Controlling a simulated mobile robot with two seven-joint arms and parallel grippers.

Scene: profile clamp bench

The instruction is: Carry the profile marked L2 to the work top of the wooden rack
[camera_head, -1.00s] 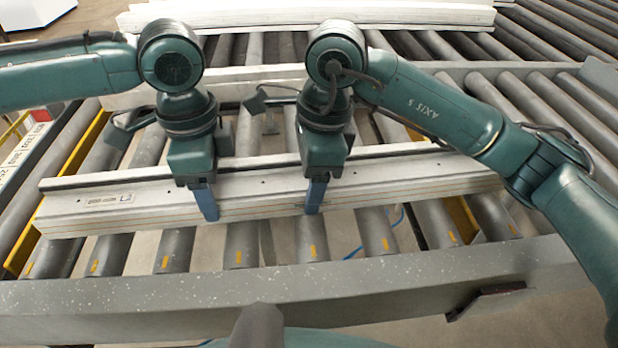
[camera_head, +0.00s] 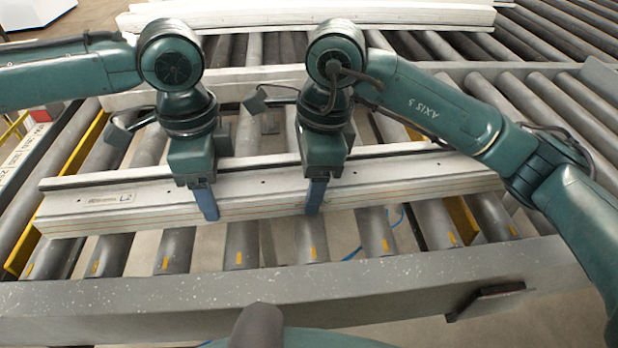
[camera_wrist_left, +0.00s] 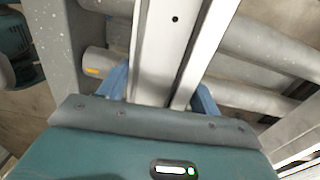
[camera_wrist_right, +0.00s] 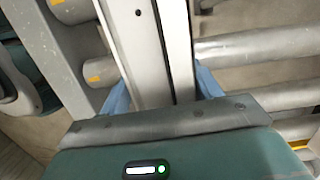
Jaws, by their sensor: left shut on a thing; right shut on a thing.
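The profile marked L2 (camera_head: 105,205) is a long white bar with a dark groove, lying across the grey rollers in the head view. Its label is near its left end. My left gripper (camera_head: 206,205) is shut on it left of its middle, with blue fingers on both sides. My right gripper (camera_head: 315,196) is shut on it further right. The profile also runs between the fingers in the left wrist view (camera_wrist_left: 172,45) and the right wrist view (camera_wrist_right: 140,50). I cannot tell whether it touches the rollers. The wooden rack is not recognisable in these views.
Another white profile (camera_head: 130,99) lies behind the held one, partly hidden by my arms. More white profiles (camera_head: 400,14) lie at the back. A grey speckled beam (camera_head: 150,300) runs along the front. Yellow strips (camera_head: 80,160) edge the left side.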

